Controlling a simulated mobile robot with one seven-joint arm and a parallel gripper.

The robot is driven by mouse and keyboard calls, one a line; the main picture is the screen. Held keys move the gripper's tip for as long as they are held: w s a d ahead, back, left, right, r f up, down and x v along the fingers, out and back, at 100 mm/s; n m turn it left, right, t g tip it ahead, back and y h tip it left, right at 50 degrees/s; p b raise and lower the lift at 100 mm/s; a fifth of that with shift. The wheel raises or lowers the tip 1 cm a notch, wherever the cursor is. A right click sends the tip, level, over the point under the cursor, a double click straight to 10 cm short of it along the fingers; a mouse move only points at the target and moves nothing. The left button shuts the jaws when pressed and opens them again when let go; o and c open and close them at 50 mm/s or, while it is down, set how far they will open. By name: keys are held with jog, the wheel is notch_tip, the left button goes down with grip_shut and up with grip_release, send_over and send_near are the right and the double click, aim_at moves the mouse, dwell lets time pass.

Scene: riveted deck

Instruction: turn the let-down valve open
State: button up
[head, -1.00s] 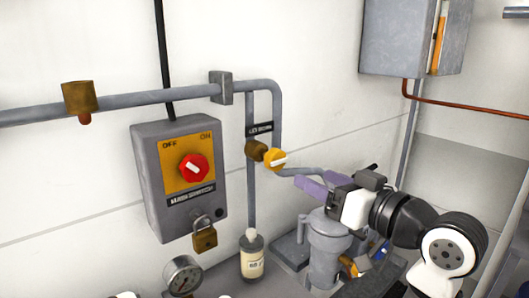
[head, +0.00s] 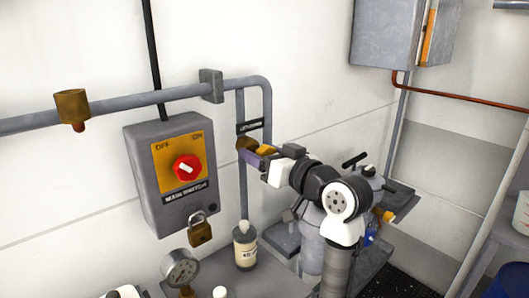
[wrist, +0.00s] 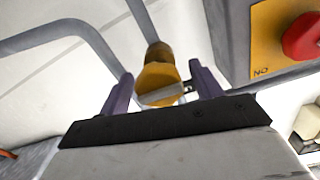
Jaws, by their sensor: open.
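The let-down valve is a yellow knob with a pale bar on its face, on a brass body (head: 246,143) on the vertical grey pipe. In the wrist view the yellow knob (wrist: 158,84) sits between the two purple fingers of my gripper (wrist: 160,92). The fingers are open, with a gap visible on each side of the knob. In the head view my gripper (head: 256,155) is at the valve and covers most of the knob. The label above the valve (head: 250,126) is partly readable.
Left of the valve is a grey switch box (head: 172,175) with a red knob and a brass padlock (head: 200,232) below. A bottle (head: 245,246) and a gauge (head: 180,268) stand beneath. A grey cabinet (head: 398,32) hangs at upper right.

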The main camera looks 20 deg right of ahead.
jog(key=shift+c, duration=0.5)
jog(key=c, duration=0.9)
jog(key=shift+f+n+b, duration=0.15)
jog(key=shift+n+b, duration=0.15)
jog(key=shift+b, duration=0.25)
jog(key=n+b, duration=0.2)
jog(key=b, duration=0.1)
jog(key=shift+f+n, duration=0.1)
jog(key=shift+n, duration=0.3)
jog(key=n+b, duration=0.8)
jog(key=n, duration=0.2)
jog(key=shift+b, duration=0.35)
jog(key=shift+n+b, duration=1.2)
jog(key=shift+n, duration=1)
